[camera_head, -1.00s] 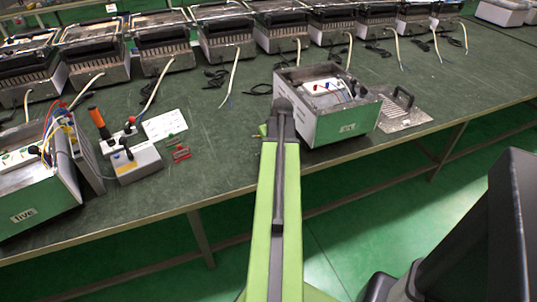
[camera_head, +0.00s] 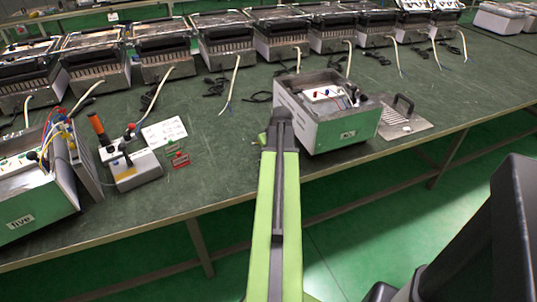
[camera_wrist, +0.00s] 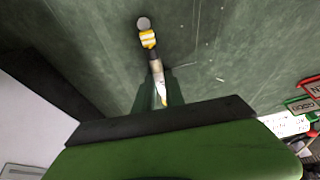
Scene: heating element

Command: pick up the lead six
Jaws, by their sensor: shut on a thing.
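My gripper (camera_wrist: 158,97) is at the bottom of the wrist view, with its short green fingers closed around the lower end of a slim lead (camera_wrist: 148,39). This piece has a grey round end, yellow and white bands and a pale tip. I take it as lead six, but no number is readable. It lies against the dark green table in the picture; whether it touches the table I cannot tell. In the head view my arm reaches over the table's front edge, and the gripper and lead are hidden behind it.
An open metal box (camera_head: 345,134) stands close right of my arm, with a handled plate (camera_head: 404,125) beside it. At left are a white device (camera_head: 134,168), a screwdriver-like orange handle (camera_head: 97,124), red and green tags (camera_head: 180,160) and a labelled box (camera_head: 35,215). Several heaters line the back.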

